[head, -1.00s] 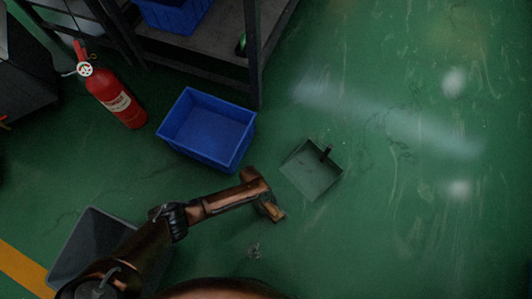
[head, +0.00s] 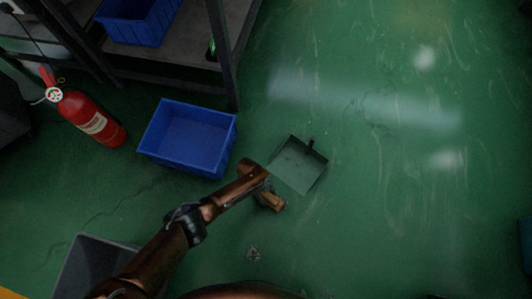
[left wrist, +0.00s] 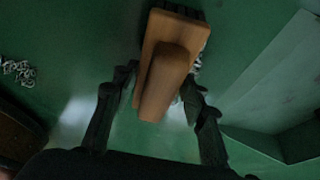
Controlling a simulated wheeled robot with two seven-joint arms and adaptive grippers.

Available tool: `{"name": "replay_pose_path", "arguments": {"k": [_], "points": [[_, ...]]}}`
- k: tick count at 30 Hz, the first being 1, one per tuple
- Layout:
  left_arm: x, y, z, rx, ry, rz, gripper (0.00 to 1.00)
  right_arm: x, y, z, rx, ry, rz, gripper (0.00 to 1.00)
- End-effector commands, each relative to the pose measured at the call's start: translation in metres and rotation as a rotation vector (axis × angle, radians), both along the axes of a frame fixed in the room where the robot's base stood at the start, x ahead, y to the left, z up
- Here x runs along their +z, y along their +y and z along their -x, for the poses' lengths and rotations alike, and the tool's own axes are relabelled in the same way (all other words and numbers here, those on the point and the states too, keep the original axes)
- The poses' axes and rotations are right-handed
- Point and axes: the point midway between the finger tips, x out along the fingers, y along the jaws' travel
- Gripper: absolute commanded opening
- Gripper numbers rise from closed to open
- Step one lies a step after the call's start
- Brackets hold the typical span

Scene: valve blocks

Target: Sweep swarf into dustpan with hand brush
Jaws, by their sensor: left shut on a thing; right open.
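My left gripper (head: 263,189) is shut on the wooden hand brush (head: 271,201), low over the green floor. In the left wrist view the brush (left wrist: 168,62) shows its handle between the fingers (left wrist: 158,88), with dark bristles at the far end. The grey-green dustpan (head: 298,166) lies on the floor just up and right of the brush; it fills the right side of the left wrist view (left wrist: 275,85). Pale curly swarf (head: 253,253) lies below the brush. The wrist view shows swarf at left (left wrist: 18,72) and some beside the brush (left wrist: 198,66). My right gripper is not in view.
A blue crate (head: 187,138) stands left of the dustpan, close to my left arm. A red fire extinguisher (head: 92,118) and a dark rack (head: 228,60) stand beyond. A grey bin (head: 85,262) is at lower left. The floor to the right is mostly clear.

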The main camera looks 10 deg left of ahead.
Motion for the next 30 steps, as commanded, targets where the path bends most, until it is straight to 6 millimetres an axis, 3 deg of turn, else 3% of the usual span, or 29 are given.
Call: {"name": "replay_pose_path", "arguments": {"k": [30], "points": [[0.0063,-0.0001,-0.0004,0.0,-0.001,0.0,0.2,0.0018,0.0,-0.0008,0.0,-0.002,0.0,0.6]]}}
